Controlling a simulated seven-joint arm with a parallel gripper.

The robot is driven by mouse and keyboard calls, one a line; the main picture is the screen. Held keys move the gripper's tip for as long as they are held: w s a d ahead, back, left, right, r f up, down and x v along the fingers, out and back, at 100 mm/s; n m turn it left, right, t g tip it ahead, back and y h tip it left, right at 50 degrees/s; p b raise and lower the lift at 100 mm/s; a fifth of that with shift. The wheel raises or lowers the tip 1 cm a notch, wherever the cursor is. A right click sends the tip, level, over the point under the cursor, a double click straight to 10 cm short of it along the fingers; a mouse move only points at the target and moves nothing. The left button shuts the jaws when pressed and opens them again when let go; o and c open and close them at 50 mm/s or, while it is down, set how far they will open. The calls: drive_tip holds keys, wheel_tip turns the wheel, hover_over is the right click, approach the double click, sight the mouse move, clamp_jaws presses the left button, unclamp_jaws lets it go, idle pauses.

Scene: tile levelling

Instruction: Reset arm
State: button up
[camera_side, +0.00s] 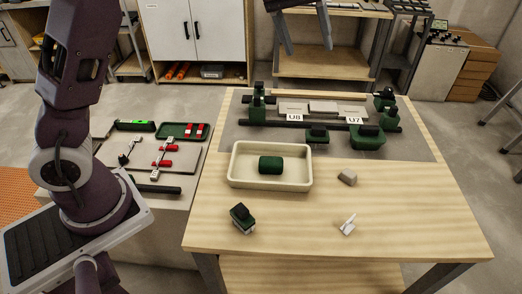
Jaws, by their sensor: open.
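My gripper (305,30) is at the top of the side view, raised well above and behind the workbench. Its two fingers point down and are spread apart with nothing between them. Only its lower part shows; the rest is cut off by the top edge. My arm's lower links stand at the left. The wooden workbench (400,205) lies below, and no object touches the gripper.
A cream tray (236,182) holds a dark green block (270,165). Behind it, green clamps and tiles (323,107) labelled U8 and U7 sit on a grey mat.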

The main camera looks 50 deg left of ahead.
drive_tip(key=s+r+m, duration=0.1)
drive_tip(key=s+r, duration=0.4)
drive_tip(key=s, duration=0.9)
drive_tip(key=s+f+m+t+y, duration=0.1)
drive_tip(key=s+f+m, duration=0.1)
drive_tip(key=s, duration=0.8)
drive_tip(key=s+f+m+t+y, duration=0.1)
drive_tip(key=s+f, duration=0.3)
drive_tip(key=s, duration=0.6)
drive_tip(key=shift+f+m+t+y, duration=0.3)
drive_tip(key=shift+m, duration=0.3)
